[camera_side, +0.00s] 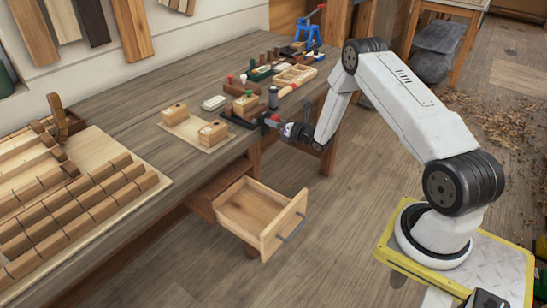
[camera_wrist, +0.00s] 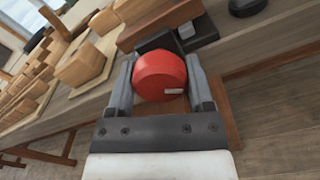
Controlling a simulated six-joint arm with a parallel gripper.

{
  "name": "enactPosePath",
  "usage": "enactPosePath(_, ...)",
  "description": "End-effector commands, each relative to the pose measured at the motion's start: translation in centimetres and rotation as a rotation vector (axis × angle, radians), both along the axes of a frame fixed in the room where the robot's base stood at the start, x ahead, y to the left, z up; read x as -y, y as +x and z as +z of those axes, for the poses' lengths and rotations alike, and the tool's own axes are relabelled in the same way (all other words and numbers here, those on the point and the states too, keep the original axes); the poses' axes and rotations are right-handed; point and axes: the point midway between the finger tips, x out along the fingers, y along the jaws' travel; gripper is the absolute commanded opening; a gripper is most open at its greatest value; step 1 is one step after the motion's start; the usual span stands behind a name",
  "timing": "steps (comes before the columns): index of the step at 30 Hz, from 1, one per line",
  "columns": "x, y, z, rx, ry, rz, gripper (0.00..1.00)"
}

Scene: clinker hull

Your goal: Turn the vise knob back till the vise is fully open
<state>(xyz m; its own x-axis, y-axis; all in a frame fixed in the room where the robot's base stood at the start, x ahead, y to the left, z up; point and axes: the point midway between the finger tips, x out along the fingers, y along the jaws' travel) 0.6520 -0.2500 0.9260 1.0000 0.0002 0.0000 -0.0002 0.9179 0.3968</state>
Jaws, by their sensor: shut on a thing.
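The red vise knob (camera_wrist: 160,76) sits between the two fingers of my gripper (camera_wrist: 160,90) in the wrist view. The fingers are shut on it from both sides. In the side view my gripper (camera_side: 275,122) is at the front edge of the bench, and only a bit of red shows at its tip. The vise (camera_side: 242,112) has a dark base with wooden blocks above it. In the wrist view its dark metal part (camera_wrist: 165,42) lies just behind the knob. How wide the vise jaws stand apart I cannot tell.
Two wooden blocks on a board (camera_side: 195,128) stand left of the vise. A dark cylinder (camera_side: 273,97) stands close to its right. An open drawer (camera_side: 262,215) juts out below the bench. A blue clamp (camera_side: 308,32) is at the far end.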

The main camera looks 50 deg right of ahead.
Motion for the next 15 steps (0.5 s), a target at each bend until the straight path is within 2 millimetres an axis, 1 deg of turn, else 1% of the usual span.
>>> enactPosePath(3, 0.01, -0.07, -0.07, -0.001, -0.035, -0.001, 0.08)
enactPosePath(15, 0.01, -0.07, -0.07, -0.001, -0.063, -0.001, 0.08)
